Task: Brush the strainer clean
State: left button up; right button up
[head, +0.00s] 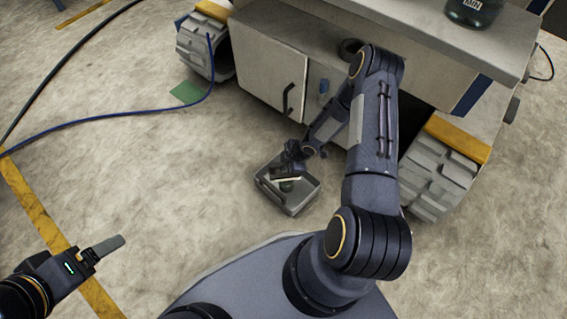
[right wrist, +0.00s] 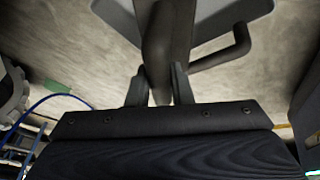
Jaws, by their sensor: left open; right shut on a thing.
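My right gripper (head: 292,160) is low over a grey tray (head: 299,208) on the floor in front of the cabinet. In the right wrist view its fingers (right wrist: 160,88) are shut on a dark rod-like thing (right wrist: 160,45). I cannot tell whether that is the brush or the strainer. A pale strip and a small dark green thing show inside the tray, partly behind the gripper; neither is clear enough to name. My left gripper (head: 105,249) is open and empty above the floor at the lower left, far from the tray.
A pale cabinet on tracks (head: 268,62) with a dark door handle (head: 288,98) stands behind the tray. A green mat (head: 188,92) and blue cable (head: 120,112) lie left. A glass jar (head: 472,12) stands on top. The floor left of the tray is clear.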

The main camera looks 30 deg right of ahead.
jog(key=shift+s+d+r+p, duration=0.1)
jog(key=shift+s+d+p, duration=0.1)
jog(key=shift+d+p, duration=0.35)
jog(key=shift+s+d+p, duration=0.2)
jog(key=shift+d+p, duration=0.2)
jog(key=shift+d, duration=0.1)
jog(key=shift+w+a+b, duration=0.3)
jog(key=shift+a+b, duration=0.4)
jog(key=shift+b, duration=0.25)
jog(key=shift+w+a+b, duration=0.25)
jog(key=shift+a+b, duration=0.35)
jog(key=shift+a, duration=0.1)
jog(key=shift+s+d+r+p, duration=0.1)
jog(key=shift+s+d+p, duration=0.1)
jog(key=shift+d+p, duration=0.35)
jog(key=shift+s+d+p, duration=0.2)
jog(key=shift+d+p, duration=0.2)
jog(key=shift+p, duration=0.15)
jog(key=shift+s+d+p, duration=0.1)
jog(key=shift+d+p, duration=0.3)
jog(key=shift+d, duration=0.05)
